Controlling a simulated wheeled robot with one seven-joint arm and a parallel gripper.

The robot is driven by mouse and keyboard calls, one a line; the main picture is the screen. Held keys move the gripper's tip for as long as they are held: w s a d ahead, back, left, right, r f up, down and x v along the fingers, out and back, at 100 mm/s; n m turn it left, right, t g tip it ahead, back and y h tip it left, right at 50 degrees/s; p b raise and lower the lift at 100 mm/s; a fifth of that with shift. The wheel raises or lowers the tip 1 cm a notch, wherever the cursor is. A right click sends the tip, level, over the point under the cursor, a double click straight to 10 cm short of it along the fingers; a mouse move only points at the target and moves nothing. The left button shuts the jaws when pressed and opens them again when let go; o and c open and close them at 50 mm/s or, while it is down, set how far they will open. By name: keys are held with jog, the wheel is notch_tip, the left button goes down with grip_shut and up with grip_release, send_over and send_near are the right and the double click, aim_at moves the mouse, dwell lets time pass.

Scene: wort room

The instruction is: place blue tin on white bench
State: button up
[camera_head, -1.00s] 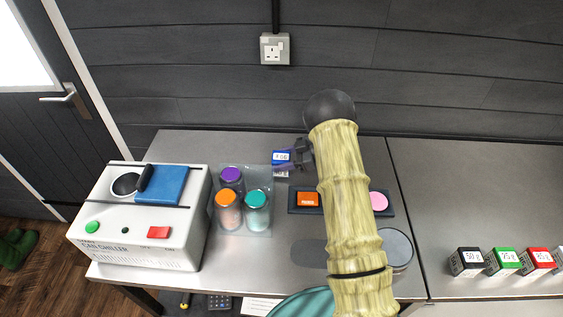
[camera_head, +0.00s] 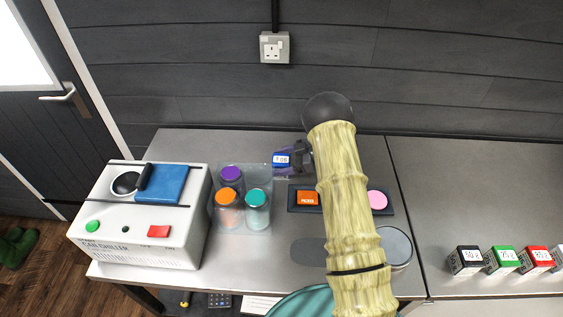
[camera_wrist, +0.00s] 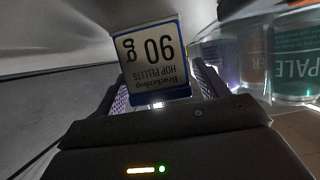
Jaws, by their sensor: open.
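A small blue tin (camera_head: 281,160) with a white label stands on the grey metal bench at the back, behind the row of jars. It also shows in the wrist view, its label (camera_wrist: 152,58) reading "90 g" and "hop pellets", upside down. My gripper (camera_head: 288,158) is open, with its fingers on either side of the tin. Whether the fingers touch it I cannot tell. The tin's lower part is hidden in the head view. I see no clearly white bench top.
Jars with purple (camera_head: 231,173), orange (camera_head: 226,197) and teal (camera_head: 257,198) lids stand close left of my gripper. A white can chiller (camera_head: 140,245) is further left. A dark tray (camera_head: 340,200) lies in front. Several small boxes (camera_head: 502,260) stand on the right-hand bench.

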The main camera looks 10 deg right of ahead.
jog(key=b+v, duration=0.2)
jog(key=v, duration=1)
jog(key=shift+w+r, duration=0.1)
jog(key=shift+r, duration=0.1)
